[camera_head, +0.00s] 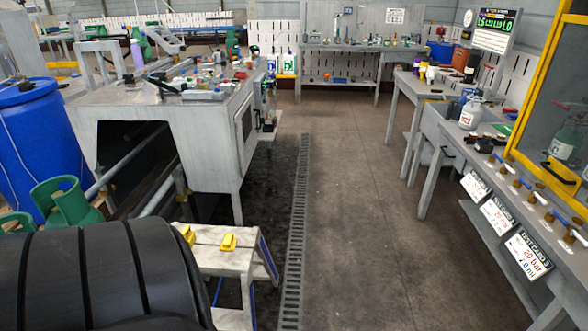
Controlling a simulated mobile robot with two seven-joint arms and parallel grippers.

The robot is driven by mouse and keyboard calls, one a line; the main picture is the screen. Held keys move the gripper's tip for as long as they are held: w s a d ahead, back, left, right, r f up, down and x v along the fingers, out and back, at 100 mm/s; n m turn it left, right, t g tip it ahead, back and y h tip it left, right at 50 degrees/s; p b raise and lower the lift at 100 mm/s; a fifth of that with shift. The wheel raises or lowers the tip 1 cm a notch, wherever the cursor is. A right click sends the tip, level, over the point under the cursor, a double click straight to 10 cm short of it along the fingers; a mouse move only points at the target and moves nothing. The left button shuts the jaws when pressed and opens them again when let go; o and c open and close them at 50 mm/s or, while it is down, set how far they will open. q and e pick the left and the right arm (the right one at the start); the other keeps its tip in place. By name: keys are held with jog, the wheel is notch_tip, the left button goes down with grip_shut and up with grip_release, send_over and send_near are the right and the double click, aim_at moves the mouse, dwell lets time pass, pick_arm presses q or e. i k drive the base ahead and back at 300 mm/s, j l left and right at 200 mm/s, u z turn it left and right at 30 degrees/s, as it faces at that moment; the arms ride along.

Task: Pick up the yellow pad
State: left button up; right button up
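A small yellow pad (228,242) lies on the top of a worn white step stool (213,262) at the lower middle. A second yellow piece (187,234) lies to its left on the same top, close to the large black ribbed shape. Neither of my grippers shows in the head view.
A large black ribbed rounded shape (95,275) fills the lower left. Green gas cylinders (68,199) and a blue drum (38,130) stand behind it. A grey workbench (180,115) holds many small items. Benches line the right. The brown floor (350,215) is clear beside the drain grate (297,230).

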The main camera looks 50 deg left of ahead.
aim_at(229, 243)
jog(key=i+u, duration=0.45)
jog(key=i+l+u, duration=0.1)
jog(key=i+u, duration=0.35)
jog(key=i+l+u, duration=0.25)
jog(key=i+u, duration=0.45)
jog(key=u, duration=0.25)
jog(key=i+u, duration=0.15)
jog(key=u, duration=0.25)
jog(key=i+u, duration=0.2)
jog(key=u, duration=0.25)
jog(key=i+l+u, duration=0.15)
jog(key=u, duration=0.25)
